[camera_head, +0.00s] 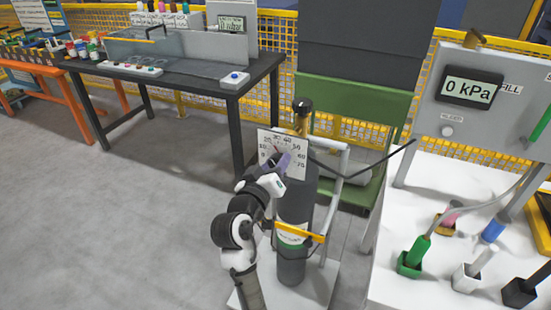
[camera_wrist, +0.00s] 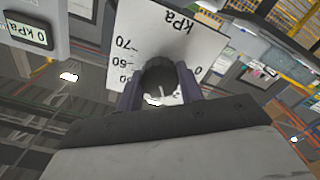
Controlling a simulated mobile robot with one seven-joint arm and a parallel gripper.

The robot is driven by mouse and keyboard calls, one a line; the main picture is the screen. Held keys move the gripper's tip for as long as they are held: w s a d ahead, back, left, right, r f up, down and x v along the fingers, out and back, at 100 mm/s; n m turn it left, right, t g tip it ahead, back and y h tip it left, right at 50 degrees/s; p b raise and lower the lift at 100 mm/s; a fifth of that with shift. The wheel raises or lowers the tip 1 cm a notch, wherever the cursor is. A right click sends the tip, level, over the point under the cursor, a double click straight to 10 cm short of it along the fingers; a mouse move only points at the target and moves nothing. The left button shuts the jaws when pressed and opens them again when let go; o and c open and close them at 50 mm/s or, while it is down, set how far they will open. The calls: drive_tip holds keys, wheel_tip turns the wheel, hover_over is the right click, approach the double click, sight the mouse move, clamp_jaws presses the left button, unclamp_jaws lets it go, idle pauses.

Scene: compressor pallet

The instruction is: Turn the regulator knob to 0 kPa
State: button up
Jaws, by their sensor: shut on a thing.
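The regulator's dial plate (camera_head: 297,168) is white, with numbers from about 10 to 70, and stands in front of the dark gas cylinder (camera_head: 293,205). It shows upside down in the wrist view (camera_wrist: 150,30), with "kPa" on it. The regulator knob (camera_wrist: 159,78) is round and black, with a small light mark. My gripper (camera_head: 284,163) reaches the plate's face; its purple fingers (camera_wrist: 158,90) are on both sides of the knob, shut on it. The fingers hide the knob in the head view. I cannot tell which number the knob points to.
A grey panel (camera_head: 425,120) at right has a display (camera_head: 470,91) reading 0 kPa, above a white table (camera_head: 395,225) with coloured holders. A cart handle (camera_head: 335,195) and black hose (camera_head: 360,175) lie close right of the cylinder. The floor at left is clear.

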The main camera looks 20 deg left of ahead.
drive_tip(key=n+p, duration=0.2)
drive_tip(key=n, duration=0.1)
drive_tip(key=shift+r+n, duration=0.1)
drive_tip(key=shift+n, duration=0.2)
drive_tip(key=n+p, duration=0.3)
drive_tip(key=shift+n, duration=0.3)
drive_tip(key=n+p, duration=0.2)
drive_tip(key=n, duration=0.1)
drive_tip(key=shift+n+p, duration=0.3)
drive_tip(key=shift+p, duration=0.1)
drive_tip(key=shift+f+n+p, duration=0.2)
drive_tip(key=shift+n+p, duration=0.5)
drive_tip(key=shift+n, duration=0.8)
drive_tip(key=o, duration=1)
drive_tip(key=shift+s, duration=0.15)
